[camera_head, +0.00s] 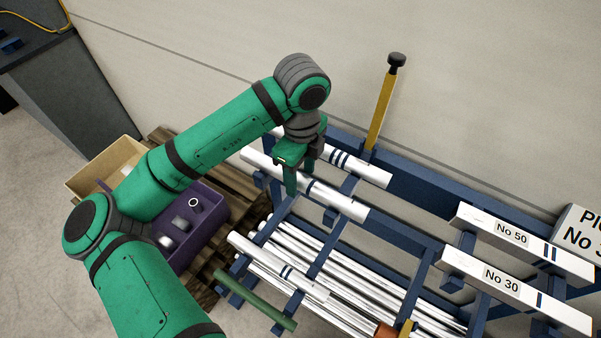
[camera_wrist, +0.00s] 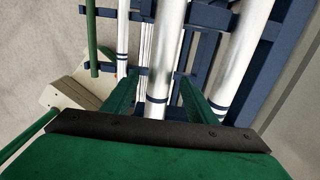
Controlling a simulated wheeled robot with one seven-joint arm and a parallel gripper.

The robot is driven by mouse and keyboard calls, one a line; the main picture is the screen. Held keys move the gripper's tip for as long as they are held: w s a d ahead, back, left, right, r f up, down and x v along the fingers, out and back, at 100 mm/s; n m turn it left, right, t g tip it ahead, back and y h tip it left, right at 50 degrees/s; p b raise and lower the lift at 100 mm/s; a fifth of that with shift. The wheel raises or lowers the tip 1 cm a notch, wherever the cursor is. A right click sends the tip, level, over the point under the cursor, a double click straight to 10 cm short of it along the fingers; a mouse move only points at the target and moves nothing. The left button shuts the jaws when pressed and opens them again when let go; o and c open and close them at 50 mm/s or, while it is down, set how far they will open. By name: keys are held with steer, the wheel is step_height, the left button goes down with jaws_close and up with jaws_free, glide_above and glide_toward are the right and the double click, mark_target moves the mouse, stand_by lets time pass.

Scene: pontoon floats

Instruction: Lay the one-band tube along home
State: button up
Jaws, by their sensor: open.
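The one-band tube (camera_head: 342,203) is a white tube with one dark blue band, lying across the blue rack between two other banded tubes. In the wrist view the one-band tube (camera_wrist: 168,50) runs between my gripper's two green fingers, its band near the fingertips. My gripper (camera_head: 291,182) is open and points down at this tube; I cannot tell whether the fingers touch it. On the right, a white board marked No 30 (camera_head: 515,290) carries one blue band mark. A board marked No 50 (camera_head: 522,240) carries two.
Another banded tube (camera_head: 365,172) lies behind, and a two-band tube (camera_head: 255,253) in front. Several plain tubes (camera_head: 365,285) lie lower in the rack. A yellow post (camera_head: 381,108) stands behind. A purple bin (camera_head: 205,222) and a green bar (camera_head: 255,300) are nearby.

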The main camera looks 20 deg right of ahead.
steer(key=shift+r, duration=0.1)
step_height(320, 180, up, 11)
stand_by(0.4)
steer(key=shift+f, duration=0.2)
stand_by(0.4)
